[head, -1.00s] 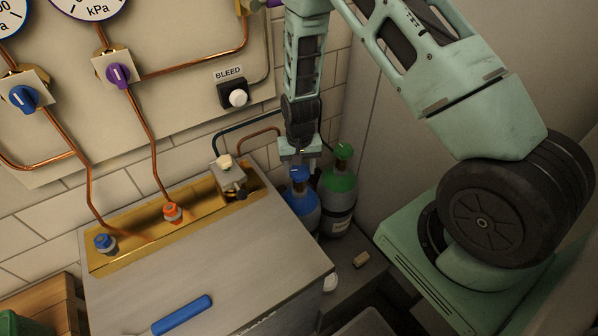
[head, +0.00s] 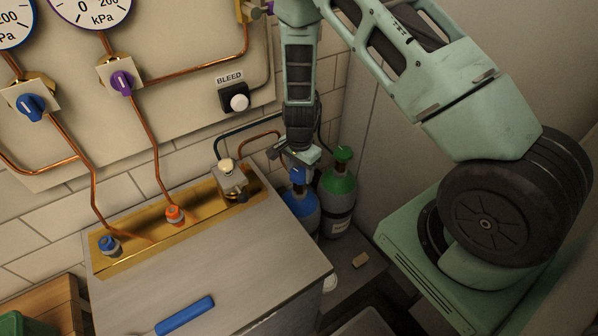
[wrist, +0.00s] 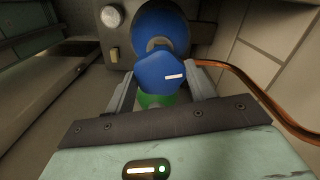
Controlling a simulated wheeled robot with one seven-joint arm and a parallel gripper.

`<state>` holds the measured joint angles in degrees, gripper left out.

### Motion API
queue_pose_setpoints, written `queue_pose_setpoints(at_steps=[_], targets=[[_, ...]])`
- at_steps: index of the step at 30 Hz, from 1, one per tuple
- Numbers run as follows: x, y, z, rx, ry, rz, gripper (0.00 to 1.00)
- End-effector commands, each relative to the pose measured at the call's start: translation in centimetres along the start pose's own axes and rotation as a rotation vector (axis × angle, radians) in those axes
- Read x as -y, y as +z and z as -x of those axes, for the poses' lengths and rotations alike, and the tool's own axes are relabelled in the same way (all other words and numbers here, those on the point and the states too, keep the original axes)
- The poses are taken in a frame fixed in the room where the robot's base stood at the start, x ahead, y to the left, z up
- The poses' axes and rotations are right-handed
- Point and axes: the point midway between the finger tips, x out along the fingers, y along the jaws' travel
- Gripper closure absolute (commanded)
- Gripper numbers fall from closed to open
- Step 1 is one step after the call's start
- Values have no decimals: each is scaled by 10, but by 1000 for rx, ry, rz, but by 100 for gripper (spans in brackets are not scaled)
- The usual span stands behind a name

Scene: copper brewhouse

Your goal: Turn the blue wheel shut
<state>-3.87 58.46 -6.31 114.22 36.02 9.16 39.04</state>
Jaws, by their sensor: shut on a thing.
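The blue wheel (head: 298,177) sits on top of the blue cylinder (head: 304,212), beside the wall. In the wrist view the wheel (wrist: 158,68) is a faceted blue knob with a short white mark toward its right side. My gripper (head: 297,163) reaches down onto the wheel from above. In the wrist view its two fingers (wrist: 163,78) stand on either side of the wheel and are shut on it. The wheel's stem is hidden beneath it.
A green cylinder (head: 338,190) stands close on the right. A grey cabinet (head: 215,265) with a brass tray and small valves stands left. A copper pipe (wrist: 250,85) passes near the right finger. A panel with gauges and a bleed button (head: 239,102) is behind.

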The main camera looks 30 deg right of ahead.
Motion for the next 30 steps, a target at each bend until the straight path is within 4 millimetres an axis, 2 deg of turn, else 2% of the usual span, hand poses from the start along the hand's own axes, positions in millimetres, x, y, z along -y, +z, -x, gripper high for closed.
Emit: queue_pose_setpoints(at_steps=[2,3,4,14,30], targets=[[-1,0,3,-1,3,-165,73],[-1,0,0,0,2,-169,37],[0,0,0,0,1,-164,29],[0,0,2,0,1,-156,29],[0,0,59,0,1,-154,29]])
